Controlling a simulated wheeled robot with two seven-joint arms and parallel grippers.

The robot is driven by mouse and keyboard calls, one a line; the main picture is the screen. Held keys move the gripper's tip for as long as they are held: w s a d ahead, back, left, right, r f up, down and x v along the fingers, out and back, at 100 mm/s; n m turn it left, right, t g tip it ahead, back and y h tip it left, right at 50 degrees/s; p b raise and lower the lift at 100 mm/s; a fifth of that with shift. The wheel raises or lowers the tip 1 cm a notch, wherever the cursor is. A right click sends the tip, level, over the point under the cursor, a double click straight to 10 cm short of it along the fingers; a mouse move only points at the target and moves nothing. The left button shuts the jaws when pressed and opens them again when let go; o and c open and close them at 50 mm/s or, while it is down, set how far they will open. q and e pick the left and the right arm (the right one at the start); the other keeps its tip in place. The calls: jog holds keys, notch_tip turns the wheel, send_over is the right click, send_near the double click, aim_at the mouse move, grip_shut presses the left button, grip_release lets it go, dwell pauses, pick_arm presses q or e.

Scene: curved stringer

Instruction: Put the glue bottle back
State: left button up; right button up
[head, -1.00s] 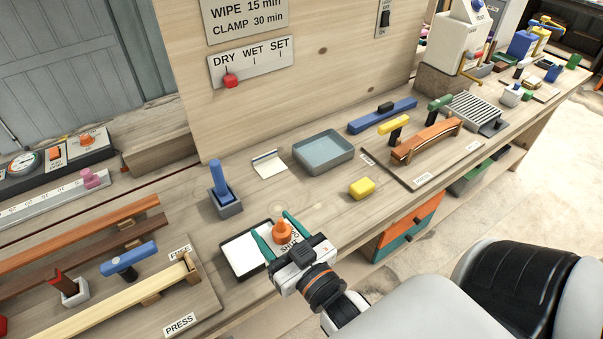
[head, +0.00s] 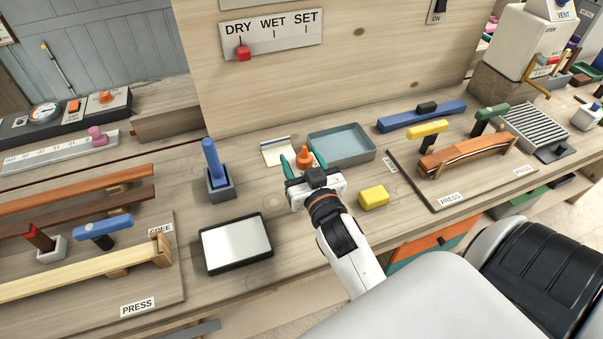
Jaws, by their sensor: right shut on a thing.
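The glue bottle (head: 304,157) shows only its orange cap and top between the green fingers of my right gripper (head: 304,163). The right gripper is shut on it. The rest of the bottle is hidden behind the gripper body, so I cannot tell whether it touches the bench. It is in front of the blue-grey tray (head: 345,163) and the white card, right of the blue-handled tool in its grey holder. The black-rimmed white pad (head: 204,251) lies empty at the front left of the gripper. My left gripper is not in view.
A yellow block (head: 373,197) lies just right of my right gripper. The blue-handled tool (head: 212,160) stands upright to the left. A board with a curved orange-brown strip (head: 466,156) and clamps lies at right. Wood strips (head: 75,275) fill the left board.

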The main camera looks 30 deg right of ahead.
notch_tip(320, 180, down, 3)
jog(key=shift+f, duration=0.15)
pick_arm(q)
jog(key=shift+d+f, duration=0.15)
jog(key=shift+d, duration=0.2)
pick_arm(e)
jog(key=shift+f, duration=0.15)
jog(key=shift+f, duration=0.2)
jog(key=o, duration=1.7)
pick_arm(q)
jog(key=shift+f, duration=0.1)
pick_arm(e)
jog(key=shift+r, duration=0.1)
